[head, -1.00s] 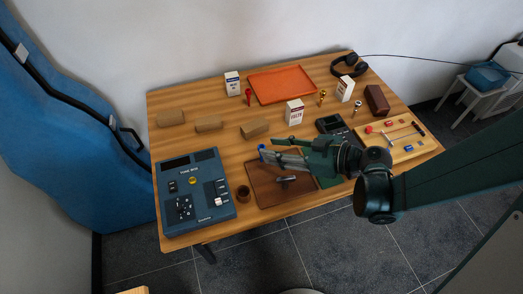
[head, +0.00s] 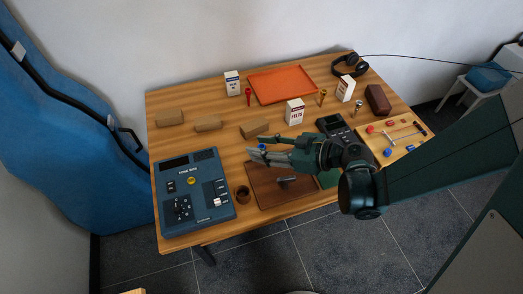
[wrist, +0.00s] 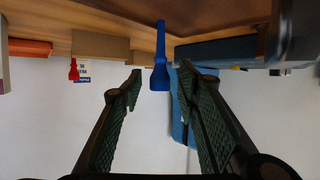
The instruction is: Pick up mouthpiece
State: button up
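A blue mouthpiece (wrist: 160,62) shows in the wrist view, between and just beyond the two fingertips. In the head view only a small blue part (head: 262,146) of it shows beside the finger ends. My gripper (wrist: 160,72) is open, with a clear gap on each side of the blue piece. In the head view my gripper (head: 257,154) reaches left over the brown mat. A red mouthpiece (head: 248,96), a gold one (head: 323,97) and a silver one (head: 358,107) stand farther back on the table.
A blue tone box (head: 196,212) and a small brown cup (head: 242,194) are left of the brown mat (head: 266,196). A dark metal piece (head: 286,180) lies on the mat. Tan blocks (head: 255,128), a white box (head: 294,112) and an orange tray (head: 282,85) stand behind.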

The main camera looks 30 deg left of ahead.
dwell(0.3)
jog(key=c, duration=0.9)
jog(key=shift+r, duration=0.1)
jog(key=shift+r+p, duration=1.7)
jog(key=shift+r, duration=3.2)
